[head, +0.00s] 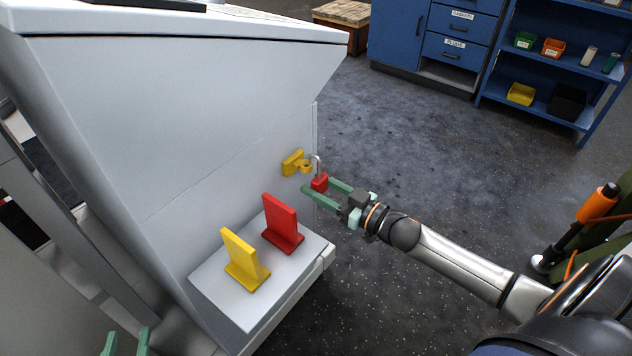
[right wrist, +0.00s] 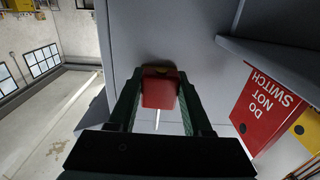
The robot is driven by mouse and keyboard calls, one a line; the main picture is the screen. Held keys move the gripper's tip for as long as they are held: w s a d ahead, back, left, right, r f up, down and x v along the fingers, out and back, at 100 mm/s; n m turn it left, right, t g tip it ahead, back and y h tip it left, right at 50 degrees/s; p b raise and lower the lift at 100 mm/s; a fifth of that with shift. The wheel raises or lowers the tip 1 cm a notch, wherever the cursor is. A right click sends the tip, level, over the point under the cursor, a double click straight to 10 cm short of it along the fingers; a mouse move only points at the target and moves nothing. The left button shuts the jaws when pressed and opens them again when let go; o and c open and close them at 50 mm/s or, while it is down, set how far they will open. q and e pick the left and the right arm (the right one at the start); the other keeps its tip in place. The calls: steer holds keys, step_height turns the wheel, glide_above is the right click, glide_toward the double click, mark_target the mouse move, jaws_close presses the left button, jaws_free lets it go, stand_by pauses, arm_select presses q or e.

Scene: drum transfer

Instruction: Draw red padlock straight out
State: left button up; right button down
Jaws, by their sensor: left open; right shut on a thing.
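The red padlock (head: 320,182) is at the yellow hasp (head: 294,163) on the grey cabinet's side. Its metal shackle shows above its body near the hasp; I cannot tell whether it still passes through the hasp. My right gripper (head: 321,189) is shut on the padlock body, one green finger on each side. In the right wrist view the red padlock (right wrist: 159,92) sits between the fingertips, with a bit of yellow behind it. My left gripper (head: 124,343) shows only its green fingertips at the bottom left edge, apart and empty.
A grey shelf (head: 310,278) juts from the cabinet (head: 160,110) below the hasp. A red tag (head: 282,224) and a yellow tag (head: 243,260) stand on it. Open floor (head: 420,150) lies to the right, with blue drawers (head: 455,50) and a blue rack (head: 545,100) far behind.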

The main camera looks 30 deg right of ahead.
mark_target(324, 188)
steer(key=shift+p+v, duration=1.8)
steer(key=shift+v, duration=1.65)
steer(key=shift+s+d+r, duration=0.1)
steer(key=shift+s+d, duration=0.15)
steer(key=shift+s, duration=0.2)
